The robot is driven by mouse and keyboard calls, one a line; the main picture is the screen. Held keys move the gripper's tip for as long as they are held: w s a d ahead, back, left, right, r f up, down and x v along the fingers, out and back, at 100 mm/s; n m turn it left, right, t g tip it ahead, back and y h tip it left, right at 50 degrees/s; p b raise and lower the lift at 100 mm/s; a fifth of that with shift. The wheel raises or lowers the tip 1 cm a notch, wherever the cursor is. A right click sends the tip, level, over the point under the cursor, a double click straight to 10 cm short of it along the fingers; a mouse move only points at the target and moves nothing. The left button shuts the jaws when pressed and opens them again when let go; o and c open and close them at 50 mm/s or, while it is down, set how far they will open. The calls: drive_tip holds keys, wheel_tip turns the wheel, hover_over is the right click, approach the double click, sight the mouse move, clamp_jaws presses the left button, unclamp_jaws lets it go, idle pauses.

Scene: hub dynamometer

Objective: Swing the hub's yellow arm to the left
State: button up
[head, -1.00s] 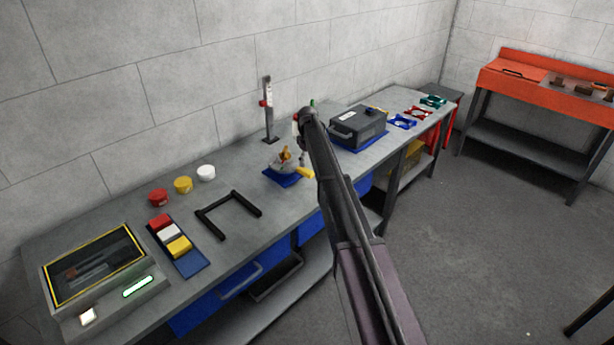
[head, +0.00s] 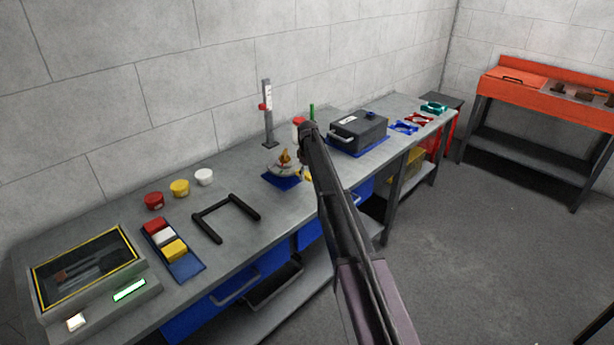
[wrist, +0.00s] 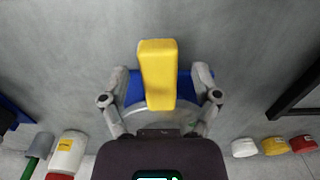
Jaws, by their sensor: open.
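The hub (head: 283,163) stands on a blue base (head: 281,182) at the middle of the bench in the head view. Its yellow arm (head: 307,176) shows only as a small piece beside my dark arm, which covers the rest. In the wrist view the yellow arm (wrist: 157,65) is a long block pointing up the picture. My gripper (wrist: 161,73) is open, with one finger on each side of the yellow arm and a visible gap on both sides. Part of the blue base shows behind it. In the head view my gripper is mostly hidden behind my arm.
A black U-shaped frame (head: 226,216) lies left of the hub, and a grey box (head: 358,132) stands to the right. A gauge post (head: 267,115) and a red-and-white container (head: 298,128) stand behind. White, yellow and red tubs (head: 179,188) line the back left.

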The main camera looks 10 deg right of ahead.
clamp_jaws()
drive_tip(key=shift+a, duration=0.1)
drive_tip(key=shift+s+d, duration=0.1)
drive_tip(key=shift+d, duration=0.15)
